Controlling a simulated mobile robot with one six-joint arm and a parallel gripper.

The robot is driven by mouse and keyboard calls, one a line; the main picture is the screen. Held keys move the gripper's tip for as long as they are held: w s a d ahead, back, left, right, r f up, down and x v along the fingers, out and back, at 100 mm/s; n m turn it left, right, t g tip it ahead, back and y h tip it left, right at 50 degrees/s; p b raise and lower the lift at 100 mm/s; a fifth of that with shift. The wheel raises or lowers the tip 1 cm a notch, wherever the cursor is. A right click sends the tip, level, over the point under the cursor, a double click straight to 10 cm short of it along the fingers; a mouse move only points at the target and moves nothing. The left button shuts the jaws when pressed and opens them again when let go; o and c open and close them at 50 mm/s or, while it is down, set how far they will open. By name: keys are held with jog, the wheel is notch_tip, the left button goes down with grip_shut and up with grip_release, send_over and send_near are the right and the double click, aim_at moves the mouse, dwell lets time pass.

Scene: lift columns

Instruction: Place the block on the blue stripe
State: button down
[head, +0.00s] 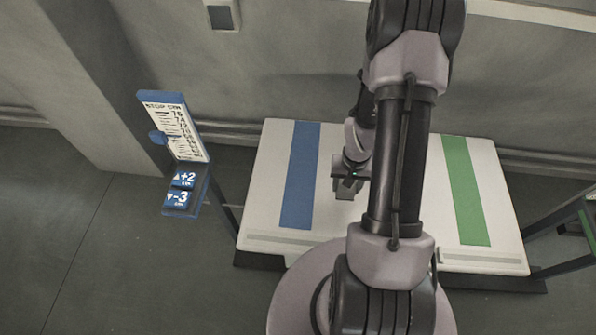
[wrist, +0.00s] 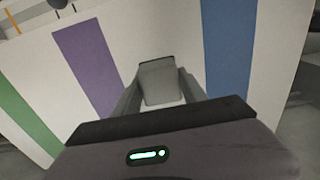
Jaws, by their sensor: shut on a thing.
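The white table (head: 335,135) has a blue stripe (head: 301,175) on its left side in the head view; in the wrist view the blue stripe (wrist: 227,55) is to the right of my gripper. My gripper (wrist: 158,88) is shut on a grey block (wrist: 158,80), seen between its fingers in the wrist view. In the head view my gripper (head: 348,188) is over the white area just right of the blue stripe. I cannot tell whether the block touches the table.
A green stripe (head: 465,190) lies on the table's right side. A purple stripe (wrist: 88,65) shows in the wrist view; my arm hides it in the head view. A blue panel (head: 178,195) with "+2" and "-3" buttons and a scale board (head: 182,130) stand left of the table.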

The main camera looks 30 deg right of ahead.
jog(key=shift+w+a, duration=0.1)
jog(key=shift+w, duration=0.3)
jog(key=w+a+b, duration=0.1)
jog(key=w+a, duration=0.1)
jog(key=w, duration=0.2)
jog(key=w+a+f+b, duration=0.1)
jog(key=w+a, duration=0.2)
jog(key=w, duration=0.1)
jog(key=w+a+b, duration=0.2)
jog(key=w, duration=0.3)
jog(key=shift+a+f, duration=0.15)
jog(key=shift+f, duration=0.15)
notch_tip(320, 180, down, 4)
jog(key=shift+w+r+b, duration=0.1)
jog(key=shift+r+b, duration=0.1)
jog(key=shift+b, duration=0.75)
jog(key=shift+r, duration=0.15)
jog(key=c, duration=0.6)
grip_release()
jog(key=shift+c, duration=0.2)
